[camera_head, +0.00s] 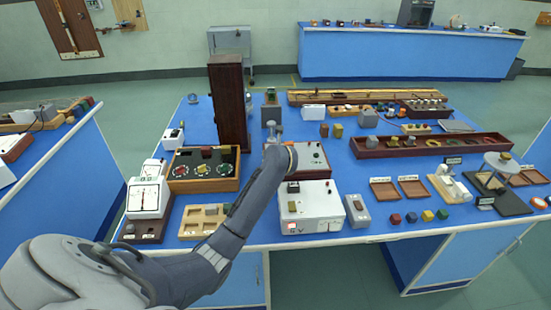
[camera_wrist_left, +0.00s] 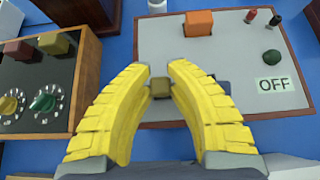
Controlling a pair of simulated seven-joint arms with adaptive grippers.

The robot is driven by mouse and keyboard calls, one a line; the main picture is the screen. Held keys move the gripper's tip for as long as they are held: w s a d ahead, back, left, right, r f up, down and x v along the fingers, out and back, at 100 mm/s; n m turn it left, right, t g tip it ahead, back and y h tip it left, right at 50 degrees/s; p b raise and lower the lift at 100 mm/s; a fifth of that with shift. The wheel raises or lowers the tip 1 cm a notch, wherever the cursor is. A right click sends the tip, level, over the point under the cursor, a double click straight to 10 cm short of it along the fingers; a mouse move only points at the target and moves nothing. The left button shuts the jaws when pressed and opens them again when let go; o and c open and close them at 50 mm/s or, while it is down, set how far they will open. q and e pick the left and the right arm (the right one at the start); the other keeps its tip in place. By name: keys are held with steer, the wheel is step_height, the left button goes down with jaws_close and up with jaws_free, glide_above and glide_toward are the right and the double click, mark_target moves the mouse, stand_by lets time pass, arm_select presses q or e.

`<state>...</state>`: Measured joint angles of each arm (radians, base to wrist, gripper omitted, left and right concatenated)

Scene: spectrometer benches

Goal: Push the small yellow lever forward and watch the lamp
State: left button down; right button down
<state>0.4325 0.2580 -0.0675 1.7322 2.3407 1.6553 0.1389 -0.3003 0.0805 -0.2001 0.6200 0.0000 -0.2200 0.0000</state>
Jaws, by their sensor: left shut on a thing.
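My left gripper (camera_wrist_left: 160,80) has yellow ribbed fingers, shut on a small brownish-yellow lever knob (camera_wrist_left: 160,90) at the near-left part of a grey panel (camera_wrist_left: 225,50). The lever's shaft is hidden, so its tilt cannot be told. A dark green dome (camera_wrist_left: 271,57), perhaps the lamp, sits at the panel's right side and looks unlit. A label reading OFF (camera_wrist_left: 274,85) lies just below it. In the head view my left arm reaches over the panel box (camera_head: 314,158) and hides the lever and fingers. My right gripper is not in view.
An orange block (camera_wrist_left: 199,23) and red and black terminals (camera_wrist_left: 250,16) stand on the panel. A wooden box with dials (camera_head: 204,183) is close on the left. A tall brown cabinet (camera_head: 228,105) stands behind it. A white instrument (camera_head: 307,215) is in front.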

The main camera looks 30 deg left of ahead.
arm_select(q)
steer(key=g+h, duration=0.1)
steer(key=w+a+g+h, duration=0.1)
steer(key=shift+w+g, duration=0.15)
steer(key=shift+g, duration=0.25)
steer(key=shift+w+a+f+g+h, duration=0.2)
steer(key=shift+w+g+h, duration=0.1)
steer(key=shift+g+h, duration=0.35)
steer(key=shift+w+a+f+g+h, duration=0.2)
steer(key=shift+g+h, duration=0.25)
steer(key=shift+g, duration=0.3)
steer(key=c, duration=1.3)
jaws_free()
steer(key=shift+w, duration=0.1)
steer(key=shift+r, duration=0.15)
steer(key=shift+v, duration=3.65)
